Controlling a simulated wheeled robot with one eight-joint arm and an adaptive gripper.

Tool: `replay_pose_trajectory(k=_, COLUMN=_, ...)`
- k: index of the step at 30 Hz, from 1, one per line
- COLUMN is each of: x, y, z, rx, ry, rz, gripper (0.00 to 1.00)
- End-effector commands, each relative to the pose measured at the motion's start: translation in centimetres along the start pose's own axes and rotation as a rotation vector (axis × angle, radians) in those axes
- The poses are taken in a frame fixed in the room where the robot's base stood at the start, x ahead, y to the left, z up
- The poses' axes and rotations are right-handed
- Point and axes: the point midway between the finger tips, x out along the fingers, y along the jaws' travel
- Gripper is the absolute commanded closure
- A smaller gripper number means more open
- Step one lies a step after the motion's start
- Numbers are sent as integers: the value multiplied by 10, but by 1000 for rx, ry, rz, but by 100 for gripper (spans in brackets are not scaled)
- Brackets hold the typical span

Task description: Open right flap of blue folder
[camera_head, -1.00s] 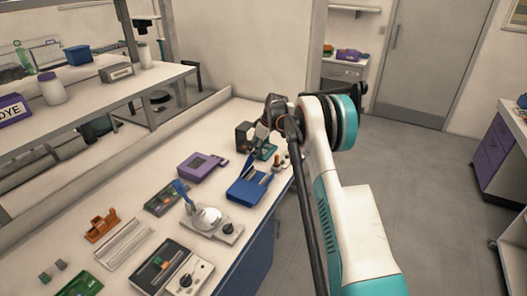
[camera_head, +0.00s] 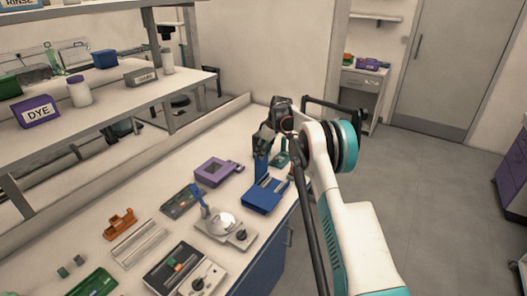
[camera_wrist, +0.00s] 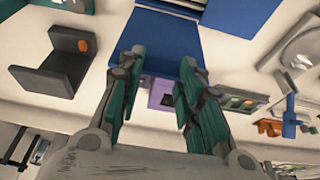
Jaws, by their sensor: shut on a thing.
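The blue folder (camera_head: 266,197) lies on the bench top near its front edge. One blue flap (camera_head: 262,168) stands raised from its far side in the head view. My gripper (camera_head: 266,143) is above the folder at the top of this raised flap. In the wrist view the blue flap (camera_wrist: 160,38) reaches between the fingertips of my gripper (camera_wrist: 160,68), which is shut on it. The exact contact at the fingertips is partly hidden in the head view.
A purple device (camera_head: 217,171) lies left of the folder. A white round-topped instrument (camera_head: 222,223) stands in front of it. A dark grey holder (camera_wrist: 62,62) shows in the wrist view.

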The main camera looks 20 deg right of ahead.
Motion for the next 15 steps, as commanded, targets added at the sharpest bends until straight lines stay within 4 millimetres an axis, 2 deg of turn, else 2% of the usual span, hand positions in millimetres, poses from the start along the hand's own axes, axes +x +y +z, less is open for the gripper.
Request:
replay_pose_trajectory(k=3, x=1, y=0, z=-1, rx=-1, ry=3, rz=1, gripper=100)
replay_pose_trajectory(k=4, x=1, y=0, z=-1, rx=-1, ry=3, rz=1, gripper=61)
replay_pose_trajectory(k=6, x=1, y=0, z=-1, rx=-1, ry=3, rz=0, gripper=47)
replay_pose_trajectory(k=15, x=0, y=0, z=0, rx=-1, ry=1, rz=0, gripper=47)
